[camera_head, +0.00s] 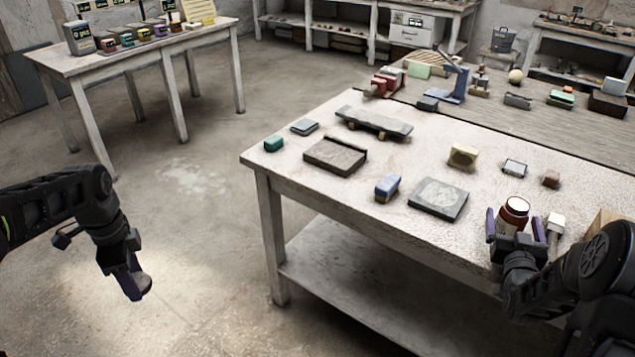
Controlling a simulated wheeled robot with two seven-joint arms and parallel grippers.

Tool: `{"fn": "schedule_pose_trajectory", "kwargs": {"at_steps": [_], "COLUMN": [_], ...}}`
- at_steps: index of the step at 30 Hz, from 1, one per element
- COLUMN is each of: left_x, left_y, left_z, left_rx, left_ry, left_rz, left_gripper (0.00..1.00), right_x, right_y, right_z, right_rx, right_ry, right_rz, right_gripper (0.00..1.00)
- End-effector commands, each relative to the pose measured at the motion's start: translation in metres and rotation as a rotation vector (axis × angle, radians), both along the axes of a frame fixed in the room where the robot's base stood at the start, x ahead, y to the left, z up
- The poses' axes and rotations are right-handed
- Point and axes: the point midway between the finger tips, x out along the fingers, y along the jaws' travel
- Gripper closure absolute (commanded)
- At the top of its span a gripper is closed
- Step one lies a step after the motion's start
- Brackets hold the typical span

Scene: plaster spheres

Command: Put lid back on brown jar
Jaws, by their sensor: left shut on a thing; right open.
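The brown jar (515,210) stands upright near the right end of the front table, with a pale label and no lid visible on its pale-rimmed top. My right gripper (516,228) is open, with its purple fingers on either side of the jar; contact cannot be made out. My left gripper (131,284) hangs over open floor at the left, well away from the table. It is shut on a small greyish thing (143,283), which looks like the lid but is mostly hidden by the fingers.
The white table (330,205) also holds a skateboard (373,123), a dark wooden tray (335,156), a grey square slab (438,198) and a blue block (387,187). A pale-headed tool (556,222) is close right of the jar. Open floor lies left of the table.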

Motion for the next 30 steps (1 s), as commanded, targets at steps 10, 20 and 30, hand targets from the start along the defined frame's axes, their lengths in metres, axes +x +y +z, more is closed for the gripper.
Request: {"fn": "schedule_pose_trajectory", "kwargs": {"at_steps": [10,20,30], "left_x": [0.0,0.0,0.0], "left_y": [0.0,0.0,0.0], "left_z": [-0.0002,-0.0002,-0.0002], "left_rx": [0.0,0.0,0.0], "left_ry": [0.0,0.0,0.0], "left_rz": [0.0,0.0,0.0], "left_gripper": [0.83,0.83,0.83], "right_x": [-0.0003,-0.0004,-0.0004], "right_y": [0.0,-0.0001,0.0], "right_z": [0.0001,0.0001,0.0002], "right_rx": [0.0,0.0,0.0], "right_ry": [0.0,0.0,0.0], "right_rz": [0.0,0.0,0.0], "right_gripper": [0.1,0.26,0.54]}}
